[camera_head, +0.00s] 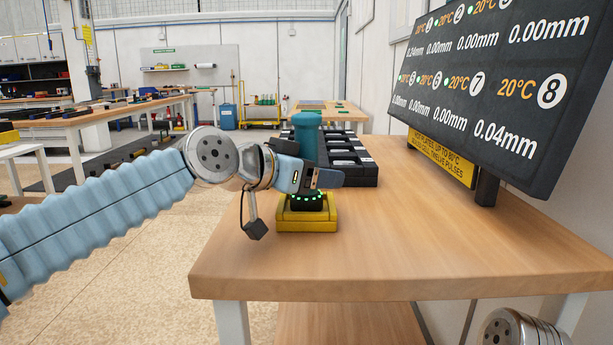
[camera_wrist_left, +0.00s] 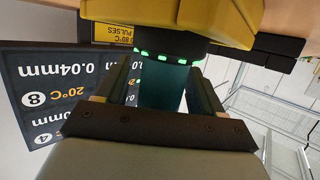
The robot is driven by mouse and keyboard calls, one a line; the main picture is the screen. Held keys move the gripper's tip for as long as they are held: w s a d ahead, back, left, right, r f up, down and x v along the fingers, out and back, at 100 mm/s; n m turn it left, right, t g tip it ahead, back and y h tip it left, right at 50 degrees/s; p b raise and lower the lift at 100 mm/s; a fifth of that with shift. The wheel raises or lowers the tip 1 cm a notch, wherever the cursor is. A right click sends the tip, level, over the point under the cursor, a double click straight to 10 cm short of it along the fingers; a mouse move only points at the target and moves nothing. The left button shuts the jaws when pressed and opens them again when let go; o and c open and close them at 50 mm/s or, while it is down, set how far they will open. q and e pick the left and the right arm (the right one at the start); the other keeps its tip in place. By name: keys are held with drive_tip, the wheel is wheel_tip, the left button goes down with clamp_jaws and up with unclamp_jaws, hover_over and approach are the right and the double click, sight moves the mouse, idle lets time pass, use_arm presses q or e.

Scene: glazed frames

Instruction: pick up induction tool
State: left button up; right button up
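The induction tool has a teal upright handle (camera_head: 306,138) and a black lower ring with green lights (camera_head: 308,199). It stands upright on a yellow base (camera_head: 307,222) near the left edge of the wooden table. My left gripper (camera_head: 322,178) is at the lower part of the handle. In the left wrist view, the handle (camera_wrist_left: 163,88) lies between the two fingers of my left gripper (camera_wrist_left: 163,80), with a narrow gap showing on at least one side. The ring and the yellow base (camera_wrist_left: 200,18) appear above it. My right gripper is out of view.
A black tray with compartments (camera_head: 350,160) stands behind the tool on the table (camera_head: 430,240). A large display (camera_head: 490,90) and a yellow sign (camera_head: 442,158) stand at the right. The table's front right is clear.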

use_arm(q)
clamp_jaws()
drive_tip(key=shift+r, duration=0.1)
drive_tip(key=shift+r, duration=0.15)
